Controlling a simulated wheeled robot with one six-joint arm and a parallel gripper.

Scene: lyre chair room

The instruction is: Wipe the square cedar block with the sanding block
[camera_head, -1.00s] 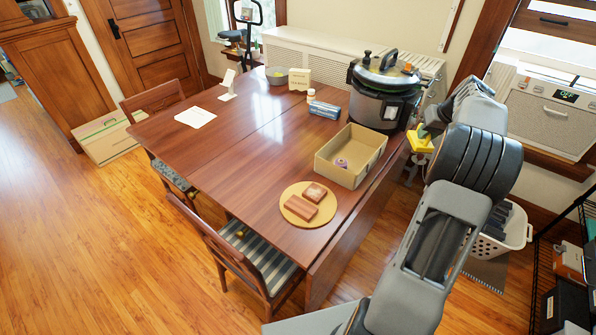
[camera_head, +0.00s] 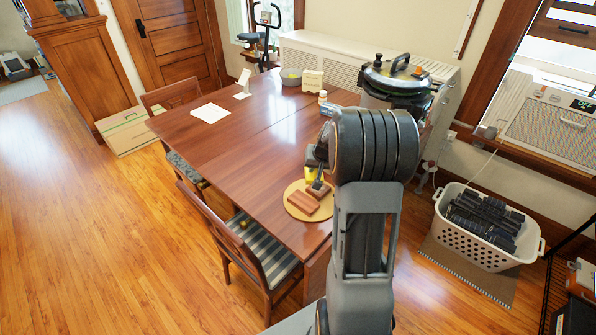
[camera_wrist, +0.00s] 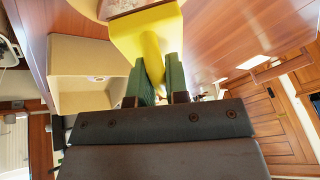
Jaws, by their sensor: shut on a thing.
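My gripper (camera_head: 312,162) is shut on the yellow sanding block (camera_head: 310,175). The wrist view shows the yellow sanding block (camera_wrist: 148,40) between the green fingers of my gripper (camera_wrist: 156,68). The square cedar block (camera_head: 319,190) lies on a round tan board (camera_head: 291,208) near the table corner, partly hidden by the sanding block. The sanding block is right over or at it; I cannot tell whether they touch. A cedar block's pinkish-brown face (camera_wrist: 122,7) shows at the top of the wrist view, just beyond the sanding block.
A longer reddish block (camera_head: 302,203) lies beside the square one on the board. In the wrist view an open cardboard box (camera_wrist: 75,52) stands close by; my arm hides it in the head view. A pressure cooker (camera_head: 396,80) stands at the back right. The table's left half (camera_head: 235,150) is mostly clear.

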